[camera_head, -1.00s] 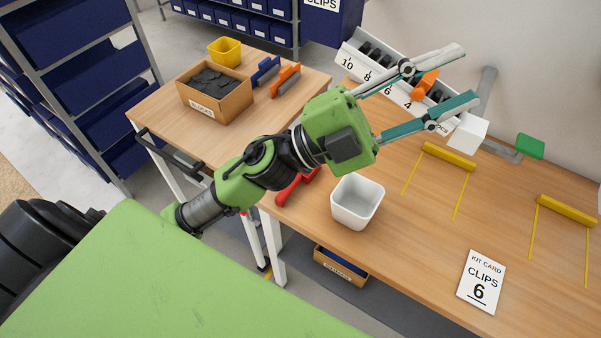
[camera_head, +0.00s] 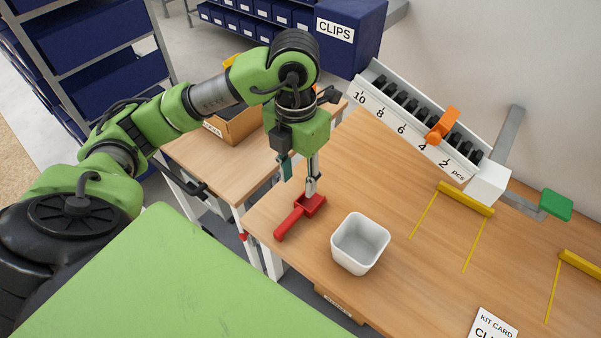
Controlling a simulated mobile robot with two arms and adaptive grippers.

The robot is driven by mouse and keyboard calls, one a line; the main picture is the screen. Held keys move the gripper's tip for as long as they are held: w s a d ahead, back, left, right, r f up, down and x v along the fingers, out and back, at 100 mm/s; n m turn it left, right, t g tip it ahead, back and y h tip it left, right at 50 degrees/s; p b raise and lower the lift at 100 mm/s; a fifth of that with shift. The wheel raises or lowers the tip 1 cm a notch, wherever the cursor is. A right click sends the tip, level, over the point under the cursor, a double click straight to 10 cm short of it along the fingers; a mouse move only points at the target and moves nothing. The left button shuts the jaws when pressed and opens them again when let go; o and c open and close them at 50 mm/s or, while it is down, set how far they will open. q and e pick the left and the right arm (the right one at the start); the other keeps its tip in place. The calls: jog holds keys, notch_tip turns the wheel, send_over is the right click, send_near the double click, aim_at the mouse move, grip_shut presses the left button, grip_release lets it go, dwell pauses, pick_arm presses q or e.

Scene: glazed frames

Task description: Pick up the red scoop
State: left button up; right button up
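The red scoop (camera_head: 289,223) lies on the wooden table near its left edge, its handle toward the lower left and its bowl toward the upper right. My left gripper (camera_head: 300,184) points down at the scoop, with its two fingers apart. One fingertip is at or just over the scoop's bowl and partly covers it; I cannot tell whether it touches. The other finger hangs to the left, behind the scoop in the picture. Nothing is between the fingers that I can see. My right gripper is out of view.
A white square bin (camera_head: 360,243) stands just right of the scoop. A numbered clip rack (camera_head: 405,125) with an orange slider stands behind. Yellow bar markers (camera_head: 466,198) and a kit card (camera_head: 492,325) are to the right. A cardboard box (camera_head: 238,126) sits on the side table.

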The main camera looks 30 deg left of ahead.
pick_arm(q)
jog(key=p, duration=0.1)
send_over(297, 212)
notch_tip(297, 212, down, 8)
jog(key=shift+f, duration=0.1)
notch_tip(297, 212, down, 5)
jog(key=p, duration=0.2)
jog(key=shift+f+p, duration=0.1)
jog(key=shift+p, duration=0.25)
jog(key=shift+f, duration=0.1)
grip_shut()
